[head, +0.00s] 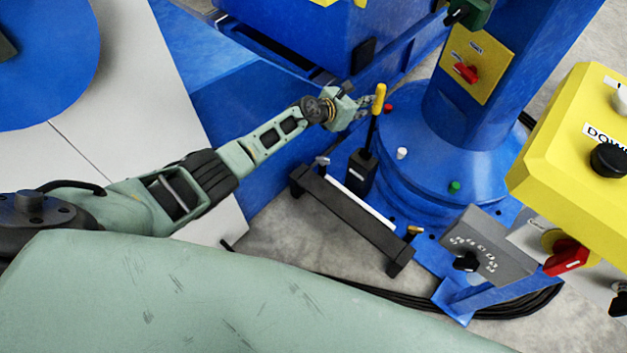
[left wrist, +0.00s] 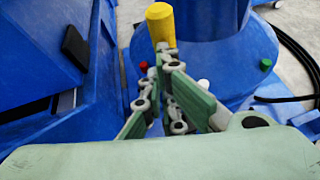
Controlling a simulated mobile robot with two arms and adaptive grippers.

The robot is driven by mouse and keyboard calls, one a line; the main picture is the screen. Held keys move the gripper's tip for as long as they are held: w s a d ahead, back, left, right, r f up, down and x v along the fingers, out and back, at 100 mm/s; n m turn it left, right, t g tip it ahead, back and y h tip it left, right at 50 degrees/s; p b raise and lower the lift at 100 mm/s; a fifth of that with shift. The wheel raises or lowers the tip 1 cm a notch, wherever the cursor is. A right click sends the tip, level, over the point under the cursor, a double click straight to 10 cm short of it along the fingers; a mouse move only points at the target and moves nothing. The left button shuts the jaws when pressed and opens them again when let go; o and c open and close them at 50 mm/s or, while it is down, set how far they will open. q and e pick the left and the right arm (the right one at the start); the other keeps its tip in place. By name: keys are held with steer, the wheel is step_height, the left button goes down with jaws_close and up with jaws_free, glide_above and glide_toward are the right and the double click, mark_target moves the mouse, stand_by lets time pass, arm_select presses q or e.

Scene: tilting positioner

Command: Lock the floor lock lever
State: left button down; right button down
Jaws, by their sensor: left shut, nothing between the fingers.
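The lever that looks like the floor lock lever has a yellow grip (head: 379,98) on a thin black rod, rising from a black base block (head: 361,170) beside the round blue pedestal. It stands nearly upright in the head view, its top leaning slightly right. My left gripper (head: 367,104) is shut and empty, just left of the yellow grip. In the left wrist view the yellow grip (left wrist: 161,25) stands just beyond my left gripper's fingertips (left wrist: 160,62); whether they touch is unclear. The rod is hidden there behind the fingers. My right gripper is not in view.
A black bar with a white strip (head: 350,219) lies in front of the lever. Red (head: 388,108), white (head: 402,153) and green (head: 454,187) buttons sit on the blue pedestal (head: 425,165). A grey dial box (head: 487,246) and yellow control box (head: 575,145) stand at right.

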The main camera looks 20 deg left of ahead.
arm_select(q)
steer(key=shift+w+r, duration=0.25)
steer(key=shift+r, duration=0.2)
steer(key=shift+a+r, duration=0.1)
steer(key=shift+r, duration=0.05)
steer(key=f+v, duration=0.1)
steer(key=v, duration=1)
steer(key=shift+s, duration=0.7)
steer(key=shift+a+r, duration=0.1)
